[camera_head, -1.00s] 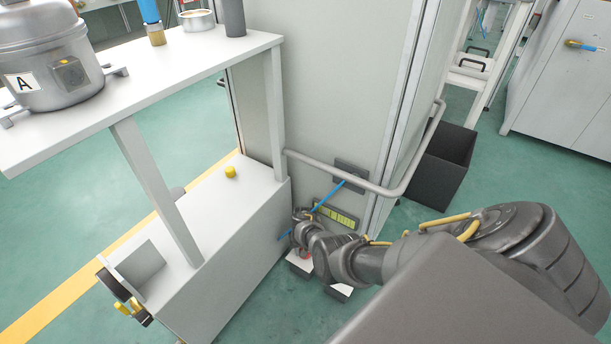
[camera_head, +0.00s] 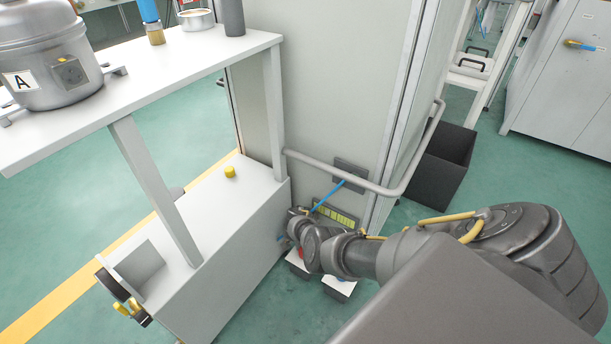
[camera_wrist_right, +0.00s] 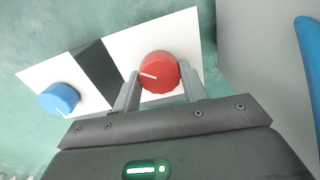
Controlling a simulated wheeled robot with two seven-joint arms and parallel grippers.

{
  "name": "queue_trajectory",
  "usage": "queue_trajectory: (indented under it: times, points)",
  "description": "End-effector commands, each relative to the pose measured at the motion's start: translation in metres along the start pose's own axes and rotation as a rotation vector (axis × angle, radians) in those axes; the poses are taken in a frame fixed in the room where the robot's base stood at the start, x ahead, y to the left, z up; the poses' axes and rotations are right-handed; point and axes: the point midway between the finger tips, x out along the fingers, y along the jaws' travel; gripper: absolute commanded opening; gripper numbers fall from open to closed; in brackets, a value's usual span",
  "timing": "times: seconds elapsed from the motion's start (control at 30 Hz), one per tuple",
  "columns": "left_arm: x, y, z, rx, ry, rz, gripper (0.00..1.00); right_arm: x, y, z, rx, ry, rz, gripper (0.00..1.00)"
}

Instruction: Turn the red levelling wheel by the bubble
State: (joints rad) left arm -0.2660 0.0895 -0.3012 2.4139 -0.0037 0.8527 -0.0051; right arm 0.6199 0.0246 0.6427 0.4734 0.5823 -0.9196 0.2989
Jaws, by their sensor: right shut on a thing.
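The red levelling wheel (camera_wrist_right: 160,72) is a ribbed round knob with a white pointer line, on a white plate (camera_wrist_right: 190,28). My right gripper (camera_wrist_right: 159,82) is shut on it, one finger on each side. In the head view a little red of the wheel (camera_head: 301,254) shows beneath my right wrist, low by the cabinet; the fingertips are hidden there. A yellow-green strip (camera_head: 336,213), which may be the bubble level, sits on the cabinet above my wrist; the bubble itself cannot be made out. My left gripper is not in view.
A blue knob (camera_wrist_right: 58,98) sits on another white plate beside the wheel. The white bench (camera_head: 215,215) stands close on the left; a dark bin (camera_head: 440,165) stands right.

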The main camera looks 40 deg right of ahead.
Motion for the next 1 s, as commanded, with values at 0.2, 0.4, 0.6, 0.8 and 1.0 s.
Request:
queue_trajectory:
  times: [0.2,0.4,0.6,0.8,1.0]
  points:
    - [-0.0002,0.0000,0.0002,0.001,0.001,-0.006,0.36,-0.0002,-0.0021,0.0020,0.061,-0.003,-0.003,0.20]
    - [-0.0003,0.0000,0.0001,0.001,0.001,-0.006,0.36,-0.0004,-0.0024,0.0021,0.081,-0.002,-0.003,0.20]
    - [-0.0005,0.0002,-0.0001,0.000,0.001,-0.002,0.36,-0.0005,-0.0027,0.0023,0.081,-0.003,-0.004,0.20]
    - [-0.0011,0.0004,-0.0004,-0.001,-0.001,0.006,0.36,-0.0006,-0.0030,0.0026,0.080,-0.003,-0.005,0.51]
    - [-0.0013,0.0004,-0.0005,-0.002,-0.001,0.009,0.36,-0.0002,-0.0008,0.0009,0.083,-0.002,-0.002,0.65]
